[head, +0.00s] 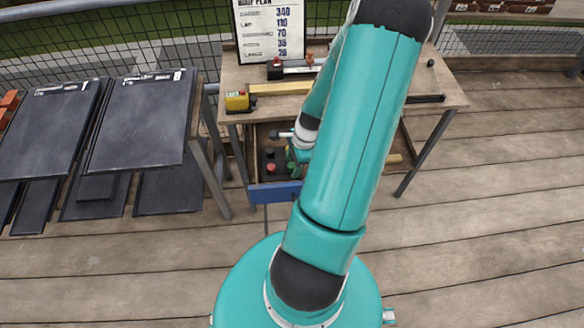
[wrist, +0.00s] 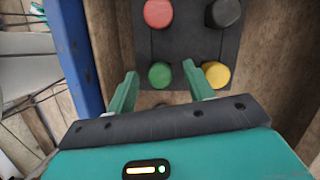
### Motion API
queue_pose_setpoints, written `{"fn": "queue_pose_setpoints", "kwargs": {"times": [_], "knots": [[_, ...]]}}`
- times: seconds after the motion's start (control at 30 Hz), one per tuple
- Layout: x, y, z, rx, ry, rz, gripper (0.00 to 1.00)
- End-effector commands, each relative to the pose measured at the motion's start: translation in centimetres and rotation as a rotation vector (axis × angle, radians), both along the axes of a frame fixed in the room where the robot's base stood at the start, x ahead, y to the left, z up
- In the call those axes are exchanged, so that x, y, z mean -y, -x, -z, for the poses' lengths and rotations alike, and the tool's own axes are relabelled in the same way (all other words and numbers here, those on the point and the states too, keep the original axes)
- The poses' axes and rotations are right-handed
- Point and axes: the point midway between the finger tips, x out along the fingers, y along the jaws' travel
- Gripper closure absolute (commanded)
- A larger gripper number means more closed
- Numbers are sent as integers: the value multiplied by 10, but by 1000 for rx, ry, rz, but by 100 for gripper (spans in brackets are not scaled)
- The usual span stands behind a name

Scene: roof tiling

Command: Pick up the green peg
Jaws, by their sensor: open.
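The green peg (wrist: 160,75) stands in a dark block (wrist: 188,45) in the wrist view, at its near left corner. My gripper (wrist: 160,71) is open, with one green finger on each side of the peg in that view. The right finger overlaps the space between the green peg and the yellow peg (wrist: 216,75). I cannot tell whether either finger touches a peg. In the head view my gripper (head: 299,158) is partly hidden behind my arm, and the green peg is hard to make out beside it.
A red peg (wrist: 158,13) and a black peg (wrist: 224,13) stand in the block's far row. Wooden walls and a blue edge (wrist: 75,45) flank the block. The workbench top (head: 222,85) lies beyond, with dark tiles (head: 145,120) on a rack at left.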

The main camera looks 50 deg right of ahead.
Motion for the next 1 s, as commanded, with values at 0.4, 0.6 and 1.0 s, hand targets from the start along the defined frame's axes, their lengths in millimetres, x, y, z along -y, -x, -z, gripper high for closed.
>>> {"fn": "queue_pose_setpoints", "kwargs": {"times": [0.4, 0.6, 1.0], "knots": [[0, 0, -1, -1, 1, 0, 95], [0, 0, -1, -1, 1, 0, 96], [2, 0, -15, 1, 4, 0, 96]]}}
